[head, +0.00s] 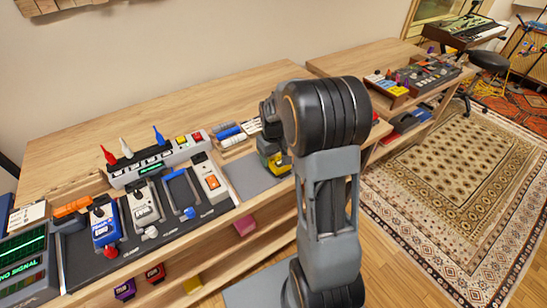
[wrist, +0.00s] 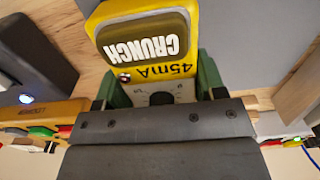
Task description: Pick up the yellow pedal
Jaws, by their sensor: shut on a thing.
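The yellow pedal (head: 279,164) shows in the head view just below my gripper (head: 271,148), over a grey mat on the bench. In the wrist view, the yellow pedal (wrist: 113,56) has a dark footplate reading CRUNCH and the marking 45mA. The green fingers of my gripper (wrist: 160,88) are closed on the pedal's two sides, near its knob end. My arm hides part of the pedal in the head view. I cannot tell whether its underside touches the mat.
A black pedalboard (head: 150,222) with several pedals and levers lies left of the grey mat (head: 249,176). A long panel with coloured switches (head: 160,158) stands behind it. A second bench (head: 365,57) with more gear is at the right. A patterned rug (head: 450,190) covers open floor.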

